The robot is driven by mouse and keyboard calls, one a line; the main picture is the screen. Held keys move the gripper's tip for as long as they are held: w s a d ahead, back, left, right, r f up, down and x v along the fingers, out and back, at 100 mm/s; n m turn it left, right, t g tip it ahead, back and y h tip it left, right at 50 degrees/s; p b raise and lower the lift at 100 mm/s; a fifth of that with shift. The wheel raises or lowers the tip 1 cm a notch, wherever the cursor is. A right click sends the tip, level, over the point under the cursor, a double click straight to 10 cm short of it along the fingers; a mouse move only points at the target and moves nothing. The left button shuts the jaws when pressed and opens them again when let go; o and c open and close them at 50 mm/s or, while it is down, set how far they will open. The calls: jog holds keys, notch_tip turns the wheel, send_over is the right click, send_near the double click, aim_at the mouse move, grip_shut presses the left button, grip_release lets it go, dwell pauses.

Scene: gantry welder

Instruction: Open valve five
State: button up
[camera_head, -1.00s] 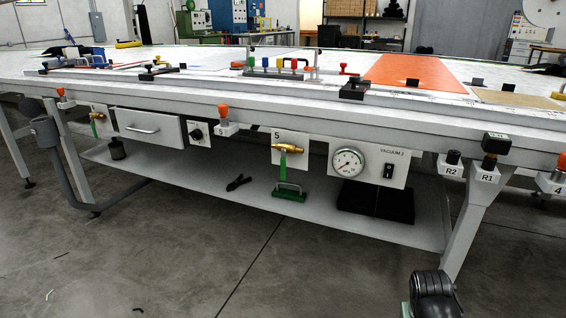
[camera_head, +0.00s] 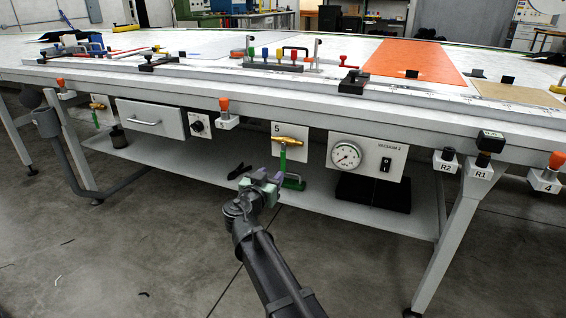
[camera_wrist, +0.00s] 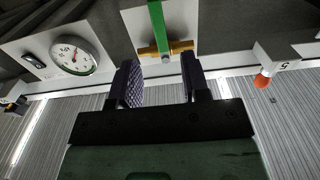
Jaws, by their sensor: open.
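Valve five is a brass valve (camera_head: 289,139) on a white plate (camera_head: 276,146) marked 5, under the table's front edge. Its green lever (camera_head: 283,160) hangs straight down, across the brass body. In the wrist view, which is upside down, the brass body (camera_wrist: 176,47) and green lever (camera_wrist: 157,22) show beyond the fingers. My gripper (camera_head: 264,184) is in front of and below the plate, slightly left of the lever. In the wrist view my gripper (camera_wrist: 160,78) is open and empty, with the lever lined up between the fingers but apart from them.
A vacuum gauge panel (camera_head: 367,158) is right of the valve. A bracket with an orange knob (camera_head: 224,112) and a drawer (camera_head: 150,119) are to the left. Another valve (camera_head: 97,107) is at far left.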

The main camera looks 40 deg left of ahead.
aim_at(282, 163)
jog(key=x, duration=0.9)
grip_shut()
